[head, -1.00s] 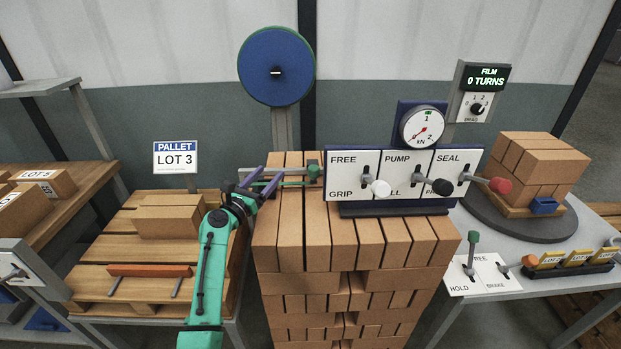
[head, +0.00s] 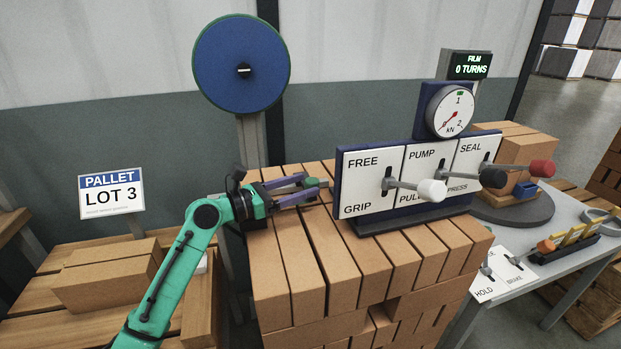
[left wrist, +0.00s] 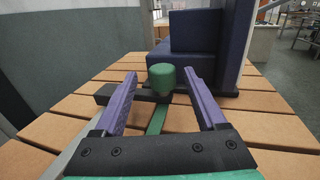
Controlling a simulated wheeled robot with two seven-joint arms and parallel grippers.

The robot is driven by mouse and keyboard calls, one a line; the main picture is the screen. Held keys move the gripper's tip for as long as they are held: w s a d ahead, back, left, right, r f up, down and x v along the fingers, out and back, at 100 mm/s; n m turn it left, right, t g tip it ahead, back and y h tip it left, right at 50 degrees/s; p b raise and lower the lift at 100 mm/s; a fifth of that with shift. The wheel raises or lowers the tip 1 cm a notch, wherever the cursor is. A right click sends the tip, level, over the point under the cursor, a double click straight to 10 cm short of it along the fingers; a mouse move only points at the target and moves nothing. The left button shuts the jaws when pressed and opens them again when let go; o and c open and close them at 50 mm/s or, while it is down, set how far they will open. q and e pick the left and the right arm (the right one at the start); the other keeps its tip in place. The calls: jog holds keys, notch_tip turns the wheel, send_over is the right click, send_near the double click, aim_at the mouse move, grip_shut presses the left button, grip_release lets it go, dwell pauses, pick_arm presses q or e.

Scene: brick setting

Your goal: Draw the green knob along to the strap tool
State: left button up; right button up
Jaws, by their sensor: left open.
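The green knob (head: 311,183) stands on top of the brick stack, left of the strap tool (head: 372,190), the dark blue unit with white lever panels. In the left wrist view the knob (left wrist: 161,78) stands upright on a dark bar, with a green strap (left wrist: 157,120) running from it towards me. My left gripper (head: 313,185) is open. Its purple fingers (left wrist: 161,74) lie on either side of the knob, with gaps on both sides. The dark blue body of the tool (left wrist: 196,45) rises just beyond the knob. My right gripper is not in view.
The tool's levers, one with a white knob (head: 432,190), stick out at the front. A blue reel (head: 241,85) stands behind the stack (head: 320,265). A LOT 3 sign (head: 111,193) stands at left. A grey table (head: 570,225) is at right.

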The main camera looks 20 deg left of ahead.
aim_at(312, 180)
pick_arm(q)
jog(key=x, duration=0.3)
jog(key=shift+d+r, duration=0.1)
jog(key=shift+d, duration=0.2)
jog(key=shift+a, duration=0.1)
jog(key=c, duration=0.3)
grip_shut()
dwell(0.7)
